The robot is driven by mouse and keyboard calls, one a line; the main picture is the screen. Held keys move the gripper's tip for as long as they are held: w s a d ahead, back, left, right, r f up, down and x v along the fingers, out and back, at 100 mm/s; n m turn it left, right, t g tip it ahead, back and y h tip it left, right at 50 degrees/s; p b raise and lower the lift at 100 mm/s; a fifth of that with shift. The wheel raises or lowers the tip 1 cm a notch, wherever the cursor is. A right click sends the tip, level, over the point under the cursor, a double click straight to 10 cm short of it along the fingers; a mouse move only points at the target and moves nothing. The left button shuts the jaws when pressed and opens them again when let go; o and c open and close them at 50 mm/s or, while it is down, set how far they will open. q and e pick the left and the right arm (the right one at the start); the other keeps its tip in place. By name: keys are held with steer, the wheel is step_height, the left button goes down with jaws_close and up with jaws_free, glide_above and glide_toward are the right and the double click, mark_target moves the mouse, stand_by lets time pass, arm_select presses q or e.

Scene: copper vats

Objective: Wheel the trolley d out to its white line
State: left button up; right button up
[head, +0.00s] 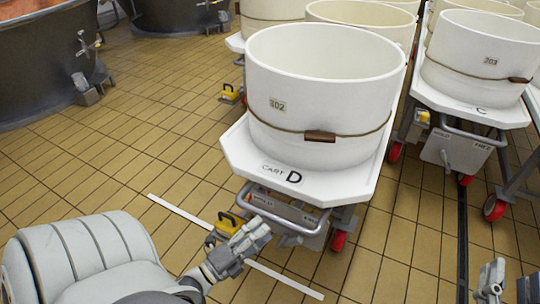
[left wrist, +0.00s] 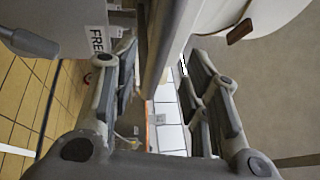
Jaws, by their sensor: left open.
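Trolley d (head: 222,152) carries a large white vat (head: 310,95) marked 102, and its deck reads CART D. Its curved grey handle (head: 292,222) sticks out toward me at the front. A white line (head: 180,212) runs slantwise on the floor, under and in front of the handle, partly hidden by my arm. My left gripper (head: 255,233) is open at the left part of the handle. In the left wrist view the handle bar (left wrist: 168,50) passes between its spread fingers. My right gripper (head: 508,286) shows only partly at the lower right, its fingers apart and empty.
Trolley C (head: 470,112) with its vat stands close on the right, and other vat trolleys stand behind. A dark floor channel (head: 462,230) runs between the rows. A dark vat (head: 40,70) stands at far left. Tiled floor left of trolley d is clear.

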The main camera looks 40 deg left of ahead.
arm_select(q)
steer(key=v, duration=0.6)
steer(key=shift+s, duration=0.4)
steer(key=shift+a+f, duration=0.1)
steer(key=shift+a, duration=0.05)
